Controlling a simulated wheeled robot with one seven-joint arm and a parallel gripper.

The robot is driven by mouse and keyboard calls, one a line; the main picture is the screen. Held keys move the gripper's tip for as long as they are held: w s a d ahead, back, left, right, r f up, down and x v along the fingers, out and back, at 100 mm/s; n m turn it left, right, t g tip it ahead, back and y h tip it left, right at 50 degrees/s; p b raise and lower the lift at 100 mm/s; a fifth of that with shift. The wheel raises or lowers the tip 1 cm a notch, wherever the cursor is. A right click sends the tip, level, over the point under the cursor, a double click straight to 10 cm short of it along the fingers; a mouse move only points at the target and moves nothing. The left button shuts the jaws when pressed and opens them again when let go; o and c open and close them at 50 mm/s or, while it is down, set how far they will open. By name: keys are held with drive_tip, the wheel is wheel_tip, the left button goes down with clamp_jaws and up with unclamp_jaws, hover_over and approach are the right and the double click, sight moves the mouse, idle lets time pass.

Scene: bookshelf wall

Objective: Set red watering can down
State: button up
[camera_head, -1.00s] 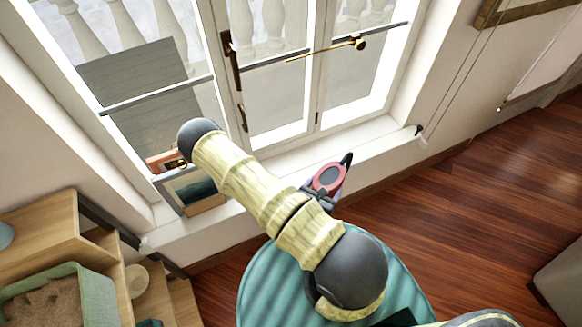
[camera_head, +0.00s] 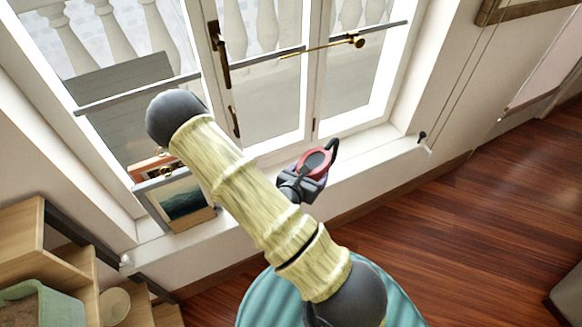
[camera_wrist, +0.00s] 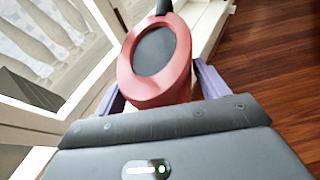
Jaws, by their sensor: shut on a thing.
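The red watering can (camera_head: 313,162) is a small red body with a dark oval top and a dark spout or handle reaching up and to the right. My gripper (camera_head: 308,180) is shut on it, with a purple finger showing beside it. In the wrist view the can (camera_wrist: 157,92) fills the upper middle, between the two purple fingers of my gripper (camera_wrist: 160,98). The can is in front of the white window sill (camera_head: 375,150) in the head view. I cannot tell whether it touches the sill. Its underside is hidden.
A framed picture (camera_head: 178,205) leans on the sill at the left. A gold window handle rod (camera_head: 325,45) crosses the window. Wooden shelves (camera_head: 20,240) stand at the lower left. A teal ribbed round thing (camera_head: 262,300) is below my arm. The sill right of the can is clear.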

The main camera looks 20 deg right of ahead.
drive_tip(key=w+f+p, duration=0.1)
drive_tip(key=w+f, duration=0.2)
drive_tip(key=w, duration=0.8)
drive_tip(key=shift+a, duration=0.25)
drive_tip(key=shift+w+f, duration=0.15)
drive_tip(key=shift+f, duration=1.75)
drive_tip(key=shift+f, duration=0.15)
drive_tip(key=o, duration=1.2)
drive_tip(key=shift+c, duration=0.2)
